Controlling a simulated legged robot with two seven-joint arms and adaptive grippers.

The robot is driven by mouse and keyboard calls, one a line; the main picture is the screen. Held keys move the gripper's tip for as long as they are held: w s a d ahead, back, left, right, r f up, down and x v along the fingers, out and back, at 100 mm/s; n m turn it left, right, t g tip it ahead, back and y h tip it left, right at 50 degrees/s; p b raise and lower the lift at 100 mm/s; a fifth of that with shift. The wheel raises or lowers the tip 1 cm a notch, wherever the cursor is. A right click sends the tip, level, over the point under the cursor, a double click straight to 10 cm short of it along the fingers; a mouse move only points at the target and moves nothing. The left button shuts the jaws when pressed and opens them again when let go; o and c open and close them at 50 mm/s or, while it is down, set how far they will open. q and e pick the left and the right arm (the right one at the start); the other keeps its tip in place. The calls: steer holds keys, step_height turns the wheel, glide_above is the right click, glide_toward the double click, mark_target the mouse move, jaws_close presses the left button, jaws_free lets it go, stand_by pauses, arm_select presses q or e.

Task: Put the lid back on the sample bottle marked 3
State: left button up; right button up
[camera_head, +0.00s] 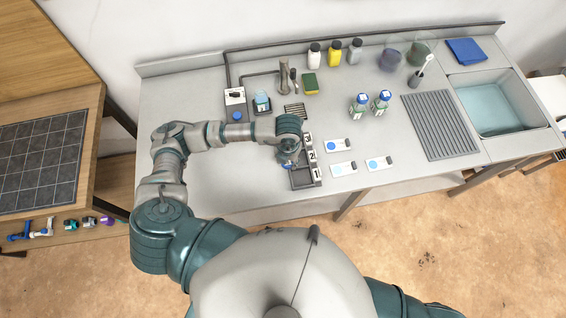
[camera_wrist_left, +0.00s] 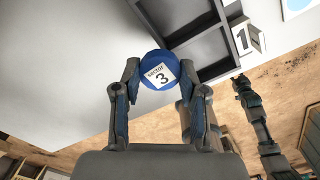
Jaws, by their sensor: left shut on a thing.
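My left gripper (camera_wrist_left: 160,80) is shut on a round blue lid (camera_wrist_left: 154,64) whose white label reads "sector 3". In the head view the left gripper (camera_head: 289,160) is over the left side of a dark tray (camera_head: 302,179) with number tags 1, 2 and 3. A bottle with a pale blue top (camera_head: 262,101) stands on a dark pad behind the arm; its label is too small to read. Two bottles with dark blue lids, one left (camera_head: 359,105) and one right (camera_head: 382,102), stand further right.
A white box with a blue spot (camera_head: 236,103) is left of the pale-topped bottle. A tap (camera_head: 285,77) and a sponge (camera_head: 310,84) are behind it. Several cards, one of them here (camera_head: 343,169), lie right of the tray. The counter's left part (camera_head: 180,105) is bare.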

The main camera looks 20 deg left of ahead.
arm_select(q)
steer(key=w+a+r+n, duration=0.2)
steer(key=w+a+r, duration=0.1)
steer(key=w+a, duration=0.3)
steer(key=w+a+r+n, duration=0.15)
steer(key=w+a, duration=0.25)
steer(key=w, duration=0.5)
step_height(320, 180, up, 6)
steer(key=r+n, duration=0.1)
steer(key=n, duration=0.2)
glide_above(261, 92)
steer(key=shift+d+f+p, duration=0.15)
steer(key=shift+f+p, duration=0.1)
steer(key=shift+p, duration=0.1)
steer(key=shift+f, duration=0.1)
steer(key=shift+a+f+b, duration=0.2)
steer(key=shift+f+b, duration=0.4)
step_height(261, 92, down, 3)
steer(key=shift+a+r+b, duration=0.1)
steer(key=shift+a+b, duration=0.05)
steer(key=shift+b, duration=0.9)
steer(key=shift+f+b, duration=0.5)
steer(key=shift+f, duration=0.55)
arm_select(e)
steer(key=shift+s+a+f, duration=0.1)
steer(key=shift+a+f, duration=0.1)
steer(key=shift+f, duration=0.7)
steer(key=shift+s+a+f, duration=0.1)
steer(key=shift+a+f, duration=0.1)
steer(key=shift+f, duration=0.65)
